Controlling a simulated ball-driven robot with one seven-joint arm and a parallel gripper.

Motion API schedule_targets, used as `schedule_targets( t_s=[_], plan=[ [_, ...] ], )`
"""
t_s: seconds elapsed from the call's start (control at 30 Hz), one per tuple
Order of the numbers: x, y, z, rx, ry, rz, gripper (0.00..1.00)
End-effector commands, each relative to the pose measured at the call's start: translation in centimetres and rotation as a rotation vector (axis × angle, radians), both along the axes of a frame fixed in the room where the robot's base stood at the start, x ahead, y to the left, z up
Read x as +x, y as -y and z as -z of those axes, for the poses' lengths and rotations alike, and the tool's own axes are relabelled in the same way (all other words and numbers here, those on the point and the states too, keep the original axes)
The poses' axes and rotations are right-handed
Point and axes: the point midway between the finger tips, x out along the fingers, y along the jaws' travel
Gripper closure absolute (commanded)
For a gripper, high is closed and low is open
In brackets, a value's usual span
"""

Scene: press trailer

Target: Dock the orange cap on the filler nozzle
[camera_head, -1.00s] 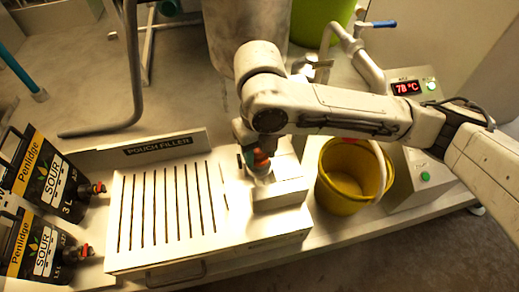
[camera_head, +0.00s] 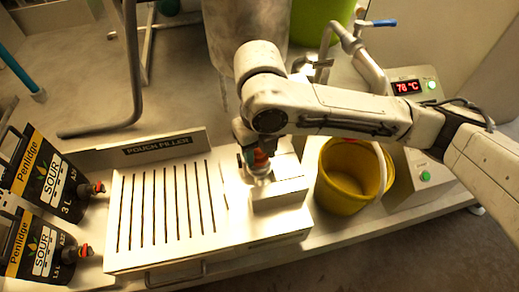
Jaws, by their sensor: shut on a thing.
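The orange cap (camera_head: 261,157) shows as a small orange-red patch just below my gripper (camera_head: 257,164), over the right end of the pouch filler (camera_head: 130,252). My gripper is shut on the cap, with my arm reaching in from the right. A pale round metal piece, which may be the filler nozzle (camera_head: 260,172), shows directly under the cap. I cannot tell whether cap and nozzle touch. My wrist hides most of the gripper and the space around the cap.
A large metal vessel (camera_head: 245,35) rises behind my arm. Two black Penlidge pouches (camera_head: 45,172) with red-ended taps stand at left. The slotted filler top is clear.

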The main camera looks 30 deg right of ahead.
Motion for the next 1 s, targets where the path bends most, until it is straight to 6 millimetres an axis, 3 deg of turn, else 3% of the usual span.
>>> schedule_targets(
  t_s=[0.5, 0.53, 0.63, 1.0],
  plan=[
    [0.01, 0.01, 1.04, 0.000, 0.000, 0.000, 1.00],
    [0.01, 0.01, 0.96, 0.000, 0.000, 0.000, 0.52],
    [0.01, 0.01, 0.94, 0.000, 0.000, 0.000, 0.43],
    [0.00, 0.00, 0.38, 0.000, 0.000, 0.000, 0.43]
  ],
)
